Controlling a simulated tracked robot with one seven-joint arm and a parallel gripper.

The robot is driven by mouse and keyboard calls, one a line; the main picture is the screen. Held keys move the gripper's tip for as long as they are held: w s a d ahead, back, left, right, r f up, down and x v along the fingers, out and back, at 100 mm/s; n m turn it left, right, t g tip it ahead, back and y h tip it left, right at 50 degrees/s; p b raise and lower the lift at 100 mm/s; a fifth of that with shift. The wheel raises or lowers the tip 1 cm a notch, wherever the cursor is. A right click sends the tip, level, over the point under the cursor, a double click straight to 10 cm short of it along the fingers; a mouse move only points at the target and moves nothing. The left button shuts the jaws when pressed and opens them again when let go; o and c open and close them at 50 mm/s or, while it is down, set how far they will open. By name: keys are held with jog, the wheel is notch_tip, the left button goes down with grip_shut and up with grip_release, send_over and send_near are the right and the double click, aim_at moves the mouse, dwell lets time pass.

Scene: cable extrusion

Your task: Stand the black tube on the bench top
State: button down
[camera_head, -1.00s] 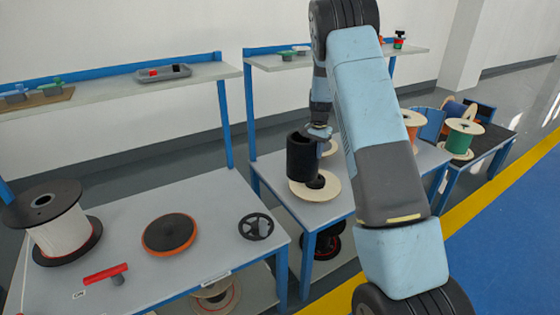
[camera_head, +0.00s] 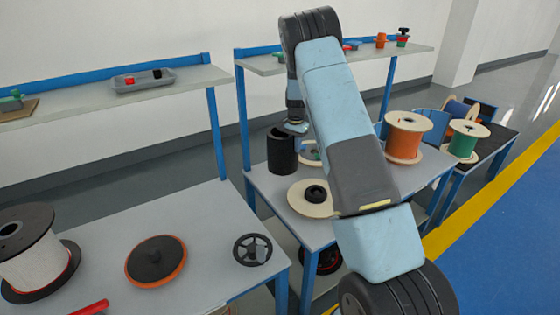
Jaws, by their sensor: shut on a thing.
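The black tube (camera_head: 281,155) is upright, its hollow end up, at the back left of the right bench top (camera_head: 345,203). Its lower end appears at or close to the bench surface; I cannot tell whether it touches. My gripper (camera_head: 294,129) comes down from above and is shut on the tube's upper rim at its right side. My arm hides part of the bench to the right, and the fingertips are too small to see clearly.
A cream disc with a black ring (camera_head: 312,197) lies just in front of the tube. A cream spool (camera_head: 308,154), partly hidden, is close on its right. An orange spool (camera_head: 405,138) stands farther right. A blue shelf post (camera_head: 245,120) rises behind left.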

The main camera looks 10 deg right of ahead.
jog(key=w+a+f, duration=0.3)
jog(key=w+f, duration=0.4)
jog(key=f, duration=0.3)
jog(key=shift+w+f, duration=0.2)
jog(key=shift+w, duration=0.1)
jog(key=shift+a, duration=0.1)
jog(key=c, duration=1)
grip_release()
jog(key=shift+c, duration=0.2)
notch_tip(320, 180, up, 8)
jog(key=shift+f, duration=0.25)
